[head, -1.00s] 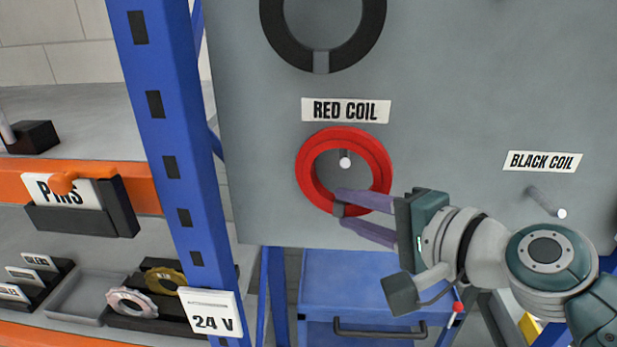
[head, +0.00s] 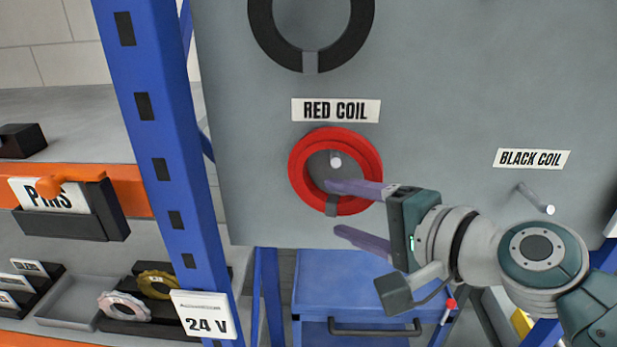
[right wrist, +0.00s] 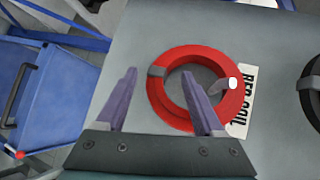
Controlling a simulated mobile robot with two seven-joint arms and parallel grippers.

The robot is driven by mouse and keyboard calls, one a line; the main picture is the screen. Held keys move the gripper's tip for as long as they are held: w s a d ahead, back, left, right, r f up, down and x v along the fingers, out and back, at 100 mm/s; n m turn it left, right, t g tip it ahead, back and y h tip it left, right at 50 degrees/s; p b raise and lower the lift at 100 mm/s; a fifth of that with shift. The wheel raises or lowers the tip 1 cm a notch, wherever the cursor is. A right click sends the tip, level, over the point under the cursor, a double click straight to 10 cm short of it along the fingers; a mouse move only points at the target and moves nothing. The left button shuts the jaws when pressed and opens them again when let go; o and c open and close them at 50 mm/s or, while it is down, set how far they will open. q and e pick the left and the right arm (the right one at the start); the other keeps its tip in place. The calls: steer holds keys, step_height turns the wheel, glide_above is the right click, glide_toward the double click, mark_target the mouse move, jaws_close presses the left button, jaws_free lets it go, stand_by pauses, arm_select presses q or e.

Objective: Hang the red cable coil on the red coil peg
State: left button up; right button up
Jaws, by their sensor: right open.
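The red cable coil (head: 298,178) is at the peg board under the RED COIL label (head: 336,110). The red coil peg (head: 335,161) pokes through its hole, near the upper inner edge. The coil's grey tie band (right wrist: 156,71) is at its bottom. My right gripper (head: 332,208) is open at the coil's lower part. One finger reaches into the hole's area and the other is below the ring, with the band between them. Whether a finger still touches the coil cannot be told. My left gripper is not in view.
A black coil (head: 258,30) hangs above. An empty black coil peg (head: 537,200) sticks out at the right. A blue rack post (head: 165,150) stands left of the board. A blue drawer cart (head: 345,285) is below.

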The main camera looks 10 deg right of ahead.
steer(key=s+d+n+g+h+p, duration=0.1)
steer(key=s+n+g+h, duration=0.1)
steer(key=s+n, duration=0.3)
steer(key=s+d+r+n+g+h+p, duration=0.1)
steer(key=s+n+g, duration=0.3)
steer(key=s, duration=0.9)
steer(key=s+d+r+n+g+h+p, duration=0.1)
steer(key=s+d+n+g+h+p, duration=0.1)
steer(key=s+n, duration=0.4)
steer(key=s+g+p, duration=0.1)
steer(key=s, duration=0.2)
steer(key=shift+d+h, duration=0.3)
steer(key=shift+h, duration=0.1)
steer(key=shift+s, duration=0.1)
